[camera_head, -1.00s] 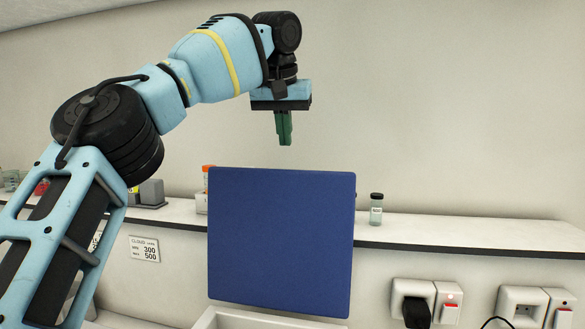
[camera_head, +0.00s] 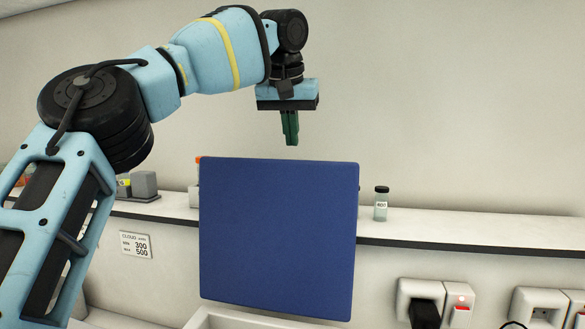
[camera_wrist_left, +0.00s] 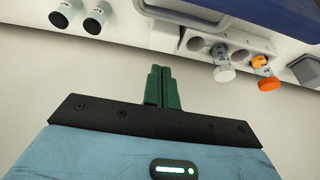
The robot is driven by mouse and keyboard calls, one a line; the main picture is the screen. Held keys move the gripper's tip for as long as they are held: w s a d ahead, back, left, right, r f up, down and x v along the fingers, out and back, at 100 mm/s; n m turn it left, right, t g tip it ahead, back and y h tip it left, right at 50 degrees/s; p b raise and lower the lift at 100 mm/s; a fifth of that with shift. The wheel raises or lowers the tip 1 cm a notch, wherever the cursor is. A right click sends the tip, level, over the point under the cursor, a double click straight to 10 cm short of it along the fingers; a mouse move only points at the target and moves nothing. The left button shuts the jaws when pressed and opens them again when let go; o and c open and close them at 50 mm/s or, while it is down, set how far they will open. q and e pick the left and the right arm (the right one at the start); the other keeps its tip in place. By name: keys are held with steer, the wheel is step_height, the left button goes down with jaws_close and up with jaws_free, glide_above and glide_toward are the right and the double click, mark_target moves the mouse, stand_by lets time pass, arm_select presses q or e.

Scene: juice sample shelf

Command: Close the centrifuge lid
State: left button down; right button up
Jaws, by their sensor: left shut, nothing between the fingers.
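The centrifuge lid (camera_head: 278,240) is a blue square panel standing upright and open in the middle of the head view. A pale edge of the centrifuge body (camera_head: 240,318) shows below it at the bottom of the picture. My left gripper (camera_head: 290,142) has green fingers pointing down, shut and empty, above the lid's top edge and apart from it in the picture. In the left wrist view the shut fingers (camera_wrist_left: 162,88) show at the centre, and a blue part, likely the lid (camera_wrist_left: 220,12), shows at the top right. My right gripper is not in view.
A shelf (camera_head: 470,228) runs along the wall behind the lid. A small capped vial (camera_head: 381,204) stands on it, right of the lid. Grey blocks (camera_head: 144,185) stand at the left. The wrist view shows a white-capped tube (camera_wrist_left: 223,70) and an orange-capped tube (camera_wrist_left: 265,78) in a rack.

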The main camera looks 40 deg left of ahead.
mark_target(288, 162)
arm_select(q)
steer(key=x, duration=0.5)
steer(key=shift+a+f, duration=0.1)
steer(key=shift+f, duration=0.1)
steer(key=shift+w+f, duration=0.1)
steer(key=shift+f, duration=0.15)
steer(key=s, duration=0.1)
steer(key=s+d, duration=0.1)
steer(key=s+p, duration=0.1)
steer(key=shift+s+d+f, duration=0.15)
steer(key=shift+d, duration=0.25)
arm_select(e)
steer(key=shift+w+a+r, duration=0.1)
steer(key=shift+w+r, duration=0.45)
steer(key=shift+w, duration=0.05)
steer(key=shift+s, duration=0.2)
